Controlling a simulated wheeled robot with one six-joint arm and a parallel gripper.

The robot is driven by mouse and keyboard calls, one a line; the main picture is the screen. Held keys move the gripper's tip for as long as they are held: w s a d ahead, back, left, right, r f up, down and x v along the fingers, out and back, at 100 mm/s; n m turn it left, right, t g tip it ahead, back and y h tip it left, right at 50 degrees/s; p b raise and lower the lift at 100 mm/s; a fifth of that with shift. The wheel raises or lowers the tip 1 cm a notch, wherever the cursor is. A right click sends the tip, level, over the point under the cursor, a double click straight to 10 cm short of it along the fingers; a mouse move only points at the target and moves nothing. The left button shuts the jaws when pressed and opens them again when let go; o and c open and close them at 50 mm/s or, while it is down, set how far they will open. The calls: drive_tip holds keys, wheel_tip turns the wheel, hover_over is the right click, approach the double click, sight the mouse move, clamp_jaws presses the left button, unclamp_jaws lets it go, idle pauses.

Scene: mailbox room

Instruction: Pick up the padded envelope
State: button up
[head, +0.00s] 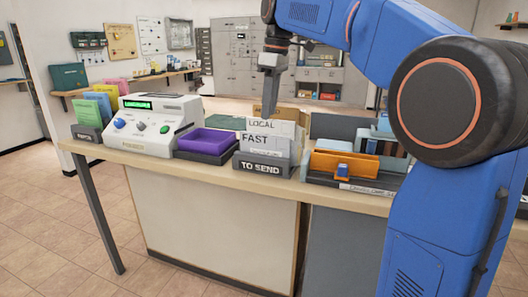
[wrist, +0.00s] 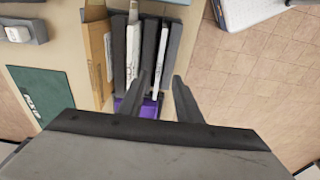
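The padded envelope is most likely the tan-brown one (head: 280,113), which stands upright behind the white cards at the TO SEND rack (head: 262,167) on the counter. In the head view only its top shows. In the wrist view a tan envelope (wrist: 96,60) stands on edge at the left side of the dark rack slots (wrist: 118,50). My gripper (head: 270,92) points down above the rack, apart from the envelope. In the wrist view its two fingers (wrist: 160,78) are spread with nothing held between them, to the right of the envelope.
White LOCAL and FAST cards (head: 258,138) stand in the rack. A purple tray (head: 208,141) and a white machine (head: 150,124) are to its left. An orange holder (head: 343,164) is to its right. A green mat (wrist: 42,90) lies left in the wrist view.

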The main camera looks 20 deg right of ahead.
hover_over(264, 151)
drive_tip(key=shift+w+d+f, duration=0.1)
drive_tip(key=shift+d+f, duration=0.05)
drive_tip(key=shift+f, duration=1.7)
drive_tip(key=shift+w+d+f, duration=0.1)
drive_tip(key=shift+f, duration=1.7)
clamp_jaws()
